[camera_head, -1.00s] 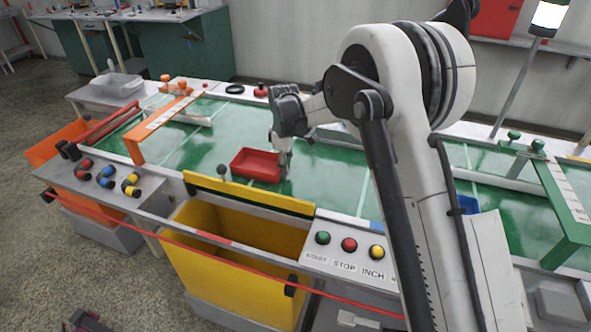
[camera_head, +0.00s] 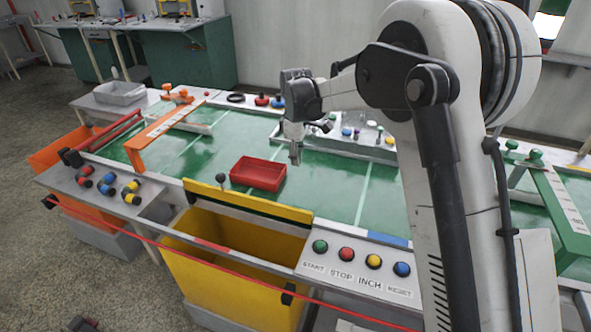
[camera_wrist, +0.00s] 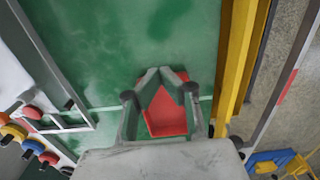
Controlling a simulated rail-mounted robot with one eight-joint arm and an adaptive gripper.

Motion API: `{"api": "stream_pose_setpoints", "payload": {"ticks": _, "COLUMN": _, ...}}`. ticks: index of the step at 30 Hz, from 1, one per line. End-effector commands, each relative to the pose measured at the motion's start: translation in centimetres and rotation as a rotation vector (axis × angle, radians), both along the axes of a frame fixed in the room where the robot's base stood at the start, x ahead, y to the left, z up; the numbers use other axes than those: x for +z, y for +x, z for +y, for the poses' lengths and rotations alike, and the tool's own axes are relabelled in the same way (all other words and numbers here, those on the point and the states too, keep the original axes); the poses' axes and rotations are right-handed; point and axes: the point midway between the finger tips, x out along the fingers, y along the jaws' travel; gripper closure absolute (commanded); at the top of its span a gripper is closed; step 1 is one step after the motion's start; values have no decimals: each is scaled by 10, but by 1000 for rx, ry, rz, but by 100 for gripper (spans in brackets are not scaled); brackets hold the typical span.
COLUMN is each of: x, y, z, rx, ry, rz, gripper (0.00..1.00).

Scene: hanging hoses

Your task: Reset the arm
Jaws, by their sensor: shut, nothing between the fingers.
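My gripper (camera_head: 295,158) hangs over the green table (camera_head: 330,185), fingers pointing down, to the right of and above the red tray (camera_head: 258,173). The fingers (camera_wrist: 160,72) are shut with nothing between them. In the wrist view the red tray (camera_wrist: 166,115) shows below and between the finger links, partly covered by them. The tray looks empty. My arm's large white links fill the right part of the head view and hide part of the table.
A yellow bin (camera_head: 225,262) stands at the table's front edge. An orange arch (camera_head: 155,135) is at left and a green arch (camera_head: 560,205) at right. Coloured buttons (camera_head: 346,254) line the front panel. A red hose (camera_head: 215,272) runs along the front.

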Motion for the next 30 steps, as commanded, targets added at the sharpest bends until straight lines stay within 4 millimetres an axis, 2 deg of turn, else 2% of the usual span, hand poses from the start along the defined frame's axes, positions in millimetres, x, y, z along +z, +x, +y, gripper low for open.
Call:
{"api": "stream_pose_setpoints", "payload": {"ticks": 3, "x": 16, "y": 0, "z": 0, "rx": 0, "ry": 0, "rz": 0, "gripper": 100}}
{"api": "stream_pose_setpoints", "payload": {"ticks": 8, "x": 25, "y": -1, "z": -1, "rx": -4, "ry": 1, "rz": -2, "gripper": 100}}
{"api": "stream_pose_setpoints", "payload": {"ticks": 11, "x": 36, "y": -5, "z": -9, "rx": -28, "ry": 4, "rz": -12, "gripper": 100}}
{"api": "stream_pose_setpoints", "payload": {"ticks": 20, "x": 96, "y": -44, "z": -64, "rx": -224, "ry": 42, "rz": -95, "gripper": 100}}
{"api": "stream_pose_setpoints", "payload": {"ticks": 30, "x": 150, "y": -109, "z": -127, "rx": -470, "ry": 100, "rz": -196, "gripper": 100}}
